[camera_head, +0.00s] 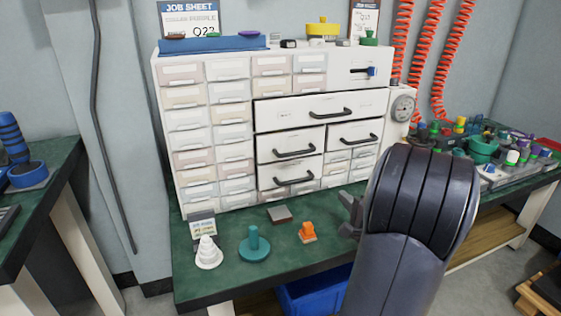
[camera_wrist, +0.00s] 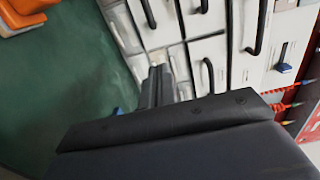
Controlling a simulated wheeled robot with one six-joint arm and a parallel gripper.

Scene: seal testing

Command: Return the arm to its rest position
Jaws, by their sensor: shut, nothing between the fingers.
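My arm rises in front of the bench at the right of the middle in the head view. My gripper (camera_head: 349,212) shows as a small dark piece at the left of the bulky wrist, over the green bench top and in front of the drawer cabinet. In the wrist view the fingers of my gripper (camera_wrist: 158,78) are together, with nothing between them, and point toward the cabinet drawers. Much of the gripper is hidden behind the wrist in the head view.
The white drawer cabinet (camera_head: 221,138) stands at the back of the bench (camera_head: 205,284). A white stepped cone (camera_head: 208,252), a teal peg on a disc (camera_head: 254,246) and an orange part (camera_head: 307,232) stand left of my gripper. A blue bin (camera_head: 312,292) is below.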

